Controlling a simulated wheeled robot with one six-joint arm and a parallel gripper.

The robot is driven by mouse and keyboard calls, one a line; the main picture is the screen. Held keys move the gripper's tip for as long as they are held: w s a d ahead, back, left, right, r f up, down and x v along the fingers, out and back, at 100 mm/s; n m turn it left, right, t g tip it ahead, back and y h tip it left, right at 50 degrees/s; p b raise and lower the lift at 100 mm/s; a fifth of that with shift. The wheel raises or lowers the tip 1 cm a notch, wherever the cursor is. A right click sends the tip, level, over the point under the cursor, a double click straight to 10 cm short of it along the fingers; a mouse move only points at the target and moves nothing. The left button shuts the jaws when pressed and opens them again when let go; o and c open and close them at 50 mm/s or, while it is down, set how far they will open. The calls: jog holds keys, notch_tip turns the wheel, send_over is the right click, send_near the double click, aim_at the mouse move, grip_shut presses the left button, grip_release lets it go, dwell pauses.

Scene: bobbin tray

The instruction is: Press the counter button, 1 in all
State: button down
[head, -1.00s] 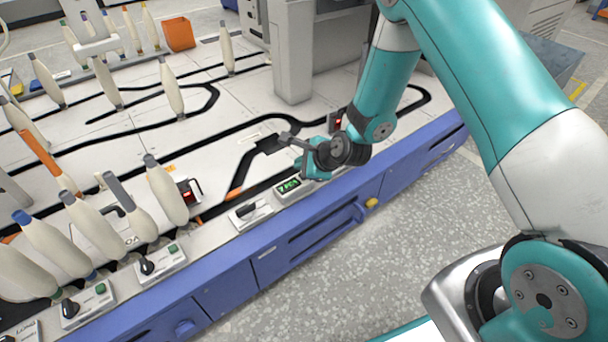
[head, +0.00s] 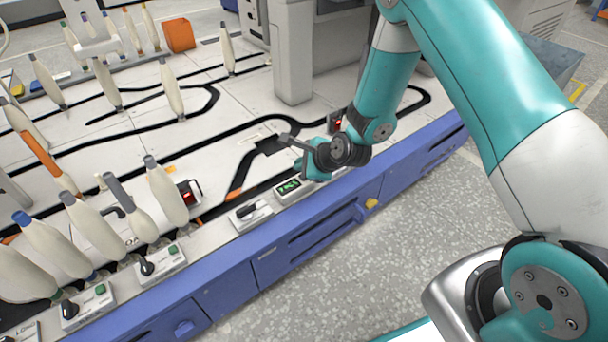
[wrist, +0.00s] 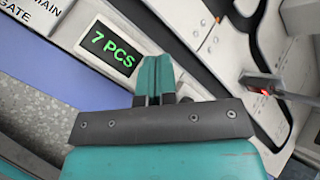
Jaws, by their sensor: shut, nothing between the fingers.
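The counter's small green-lit display (wrist: 112,48) reads "7 PCS" in the wrist view. In the head view the counter box (head: 289,187) sits on the machine's front ledge, just left of my gripper (head: 300,170). In the wrist view my gripper (wrist: 154,80) has its two teal fingers together, with nothing between them. The fingertips are beside the right end of the display, over the counter housing. The button cannot be seen; the fingers or gripper body may cover it. I cannot tell whether the fingertips touch anything.
Tall bobbins (head: 166,190) stand further left along the ledge. A red-lit device (head: 336,121) stands behind my gripper. The blue front panel (head: 290,245) drops to open floor.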

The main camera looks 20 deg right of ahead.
dwell(0.7)
jog(key=shift+f, duration=0.4)
jog(key=shift+f, duration=0.5)
dwell(0.5)
jog(key=shift+r, duration=0.1)
jog(key=shift+r+p, duration=0.75)
jog(key=shift+r, duration=0.05)
jog(key=shift+r, duration=0.1)
notch_tip(320, 180, up, 5)
jog(key=p, duration=0.5)
dwell(0.3)
